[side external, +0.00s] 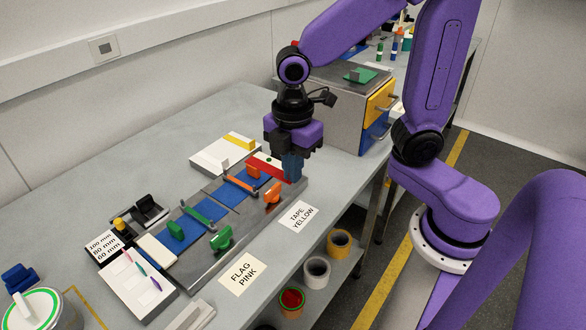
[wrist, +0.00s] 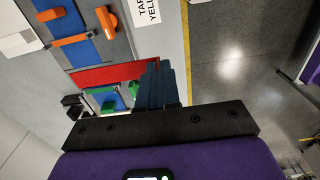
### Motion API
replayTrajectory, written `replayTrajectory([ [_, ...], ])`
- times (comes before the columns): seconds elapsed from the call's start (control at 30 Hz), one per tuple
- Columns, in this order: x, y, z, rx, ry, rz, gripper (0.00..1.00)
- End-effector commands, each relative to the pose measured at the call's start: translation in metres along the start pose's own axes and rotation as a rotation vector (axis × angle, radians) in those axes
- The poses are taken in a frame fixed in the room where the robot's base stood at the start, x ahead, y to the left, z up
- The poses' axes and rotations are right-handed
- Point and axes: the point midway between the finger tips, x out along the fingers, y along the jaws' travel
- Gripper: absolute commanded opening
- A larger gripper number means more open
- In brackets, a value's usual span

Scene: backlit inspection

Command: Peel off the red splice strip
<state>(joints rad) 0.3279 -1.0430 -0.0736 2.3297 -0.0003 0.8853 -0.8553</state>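In the wrist view the red strip (wrist: 105,74) runs sideways to my fingertips. My gripper (side external: 291,174) points down at the strip's right end, with its dark blue fingers close together. In the wrist view my gripper (wrist: 160,64) covers that end. The strip looks flat along its visible length. Whether its end is between the fingers is hidden.
Orange (side external: 272,194) and green (side external: 222,238) clamps stand on the board. A white block with a yellow bar (side external: 240,140) lies behind. A drawer cabinet (side external: 335,105) stands beyond my gripper. Label cards (side external: 299,214) lie along the bench front, with tape rolls (side external: 339,243) below.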

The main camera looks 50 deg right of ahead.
Motion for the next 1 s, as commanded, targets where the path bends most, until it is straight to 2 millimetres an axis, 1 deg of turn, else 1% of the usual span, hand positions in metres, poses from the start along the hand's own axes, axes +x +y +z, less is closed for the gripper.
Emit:
replayTrajectory([
  [1.0,-0.026,0.000,0.000,-0.001,0.001,0.001,0.00],
])
